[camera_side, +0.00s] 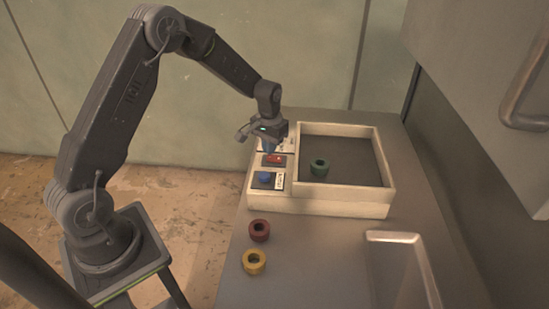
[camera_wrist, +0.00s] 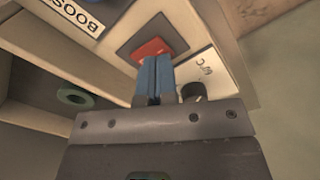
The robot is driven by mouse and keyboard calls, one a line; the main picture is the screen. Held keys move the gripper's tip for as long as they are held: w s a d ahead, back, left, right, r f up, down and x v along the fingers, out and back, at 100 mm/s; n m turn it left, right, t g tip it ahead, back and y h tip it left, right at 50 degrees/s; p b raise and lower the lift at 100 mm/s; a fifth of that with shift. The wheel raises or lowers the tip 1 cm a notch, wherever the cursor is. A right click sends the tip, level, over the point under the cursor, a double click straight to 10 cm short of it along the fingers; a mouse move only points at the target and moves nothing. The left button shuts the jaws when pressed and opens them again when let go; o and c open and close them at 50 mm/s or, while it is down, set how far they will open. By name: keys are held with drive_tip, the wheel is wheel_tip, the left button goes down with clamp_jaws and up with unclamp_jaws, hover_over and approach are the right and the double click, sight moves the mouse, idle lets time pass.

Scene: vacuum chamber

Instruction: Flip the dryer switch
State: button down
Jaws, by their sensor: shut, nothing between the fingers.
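The switch panel runs along the left side of a cream box. A red rocker switch (camera_side: 273,159) sits in its middle, and it also shows just beyond my fingertips in the wrist view (camera_wrist: 150,48). A blue switch (camera_side: 264,178) sits on the near part of the panel. I cannot read a dryer label on any switch. My gripper (camera_side: 268,150) is over the far part of the panel, close to the red switch. In the wrist view its blue fingers (camera_wrist: 155,62) are shut and empty. I cannot tell whether they touch the red switch. The fingers hide part of the panel.
A label reading "BOOS" (camera_wrist: 78,14) and a partly hidden white label (camera_wrist: 203,68) flank the red switch. A green ring (camera_side: 320,168) lies inside the cream box (camera_side: 330,204).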

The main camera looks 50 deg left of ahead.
drive_tip(key=shift+f, duration=1.2)
idle(0.5)
drive_tip(key=shift+r, duration=3.55)
drive_tip(key=shift+r, duration=0.2)
wheel_tip(320, 180, up, 7)
drive_tip(key=t, duration=0.1)
hover_over(270, 158)
drive_tip(key=s+d, duration=0.3)
drive_tip(key=s+d+r+m+t, duration=0.1)
drive_tip(key=s+d+r+t, duration=0.1)
drive_tip(key=s+d+r, duration=0.35)
drive_tip(key=s+d+r+m+t, duration=0.1)
drive_tip(key=s+r, duration=0.1)
drive_tip(key=s, duration=0.7)
drive_tip(key=s+d+r+m+t, duration=0.1)
drive_tip(key=s+d+r, duration=0.1)
drive_tip(key=s, duration=0.7)
drive_tip(key=shift+d+r+t, duration=0.3)
drive_tip(key=shift+r, duration=0.35)
